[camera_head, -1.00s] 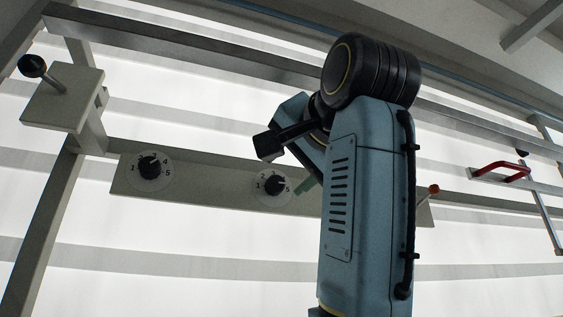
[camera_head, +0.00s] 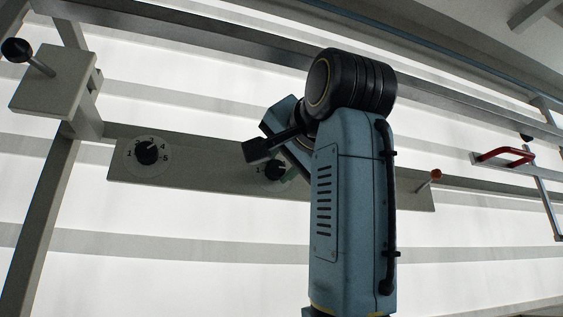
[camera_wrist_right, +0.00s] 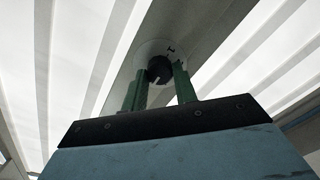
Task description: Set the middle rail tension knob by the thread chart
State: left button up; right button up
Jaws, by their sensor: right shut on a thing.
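A black dial knob (camera_head: 275,170) sits on a pale numbered disc on the long grey rail (camera_head: 210,177), partly hidden by my right arm. In the right wrist view the knob (camera_wrist_right: 159,69) is between the two green fingers of my right gripper (camera_wrist_right: 160,77), which is shut on it. In the head view only a little green of a finger shows beside the knob. Another black knob (camera_head: 149,153) on a disc numbered 1 to 5 is further left on the rail. Anything on the rail behind my arm is hidden. No thread chart and no left gripper show.
A grey block with a black ball-ended lever (camera_head: 16,50) is at the upper left. A red handle (camera_head: 506,154) is at the far right. Open space lies below the rail.

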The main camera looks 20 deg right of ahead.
jog(key=shift+n, duration=0.3)
jog(key=n+b, duration=0.1)
jog(key=n, duration=0.1)
jog(key=shift+n, duration=0.4)
jog(key=n+b, duration=0.2)
jog(key=n, duration=0.7)
jog(key=shift+n+b, duration=0.35)
jog(key=shift+n, duration=0.05)
jog(key=n, duration=0.4)
jog(key=shift+a, duration=0.1)
jog(key=o, duration=1)
jog(key=shift+c, duration=0.2)
